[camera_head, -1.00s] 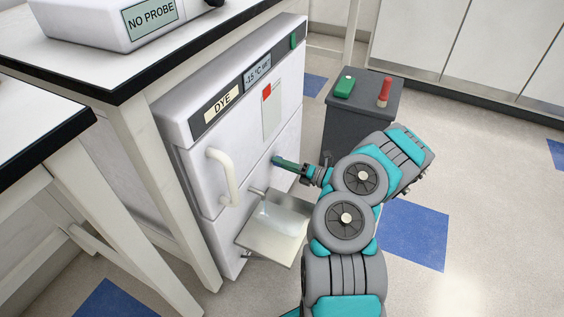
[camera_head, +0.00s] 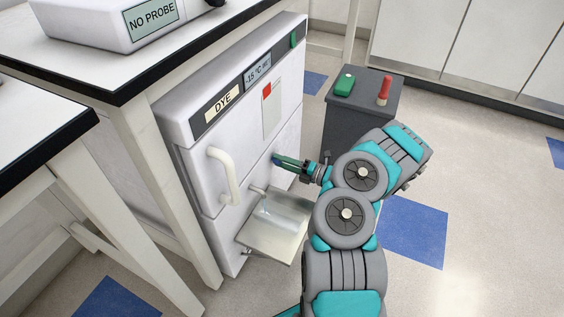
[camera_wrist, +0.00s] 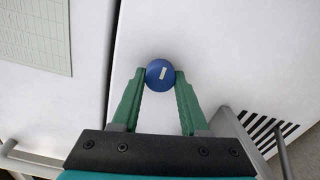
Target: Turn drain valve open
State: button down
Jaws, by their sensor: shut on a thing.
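The drain valve shows as a round blue knob with a short, slightly slanted white mark (camera_wrist: 159,75) on the white front of the freezer (camera_head: 262,150) labelled DYE. In the head view the knob (camera_head: 276,159) is small and partly hidden by my fingers. My gripper (camera_wrist: 160,79) is shut on it, with one green fingertip at each side. In the head view my gripper (camera_head: 285,162) reaches the freezer front from the right. A thin spout (camera_head: 257,189) sticks out below the knob, above a metal tray (camera_head: 283,248) that holds something clear and shiny.
A pale curved handle (camera_head: 224,175) sticks out left of the knob. A dark grey cart (camera_head: 362,118) with a green box and a red-handled item stands behind my arm. A white bench (camera_head: 90,75) is over the freezer's left. Floor at the right is clear.

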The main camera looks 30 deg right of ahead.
jog(key=shift+c, duration=2.1)
grip_release()
jog(key=v, duration=0.7)
jog(key=shift+s+d, duration=0.25)
jog(key=shift+s, duration=0.05)
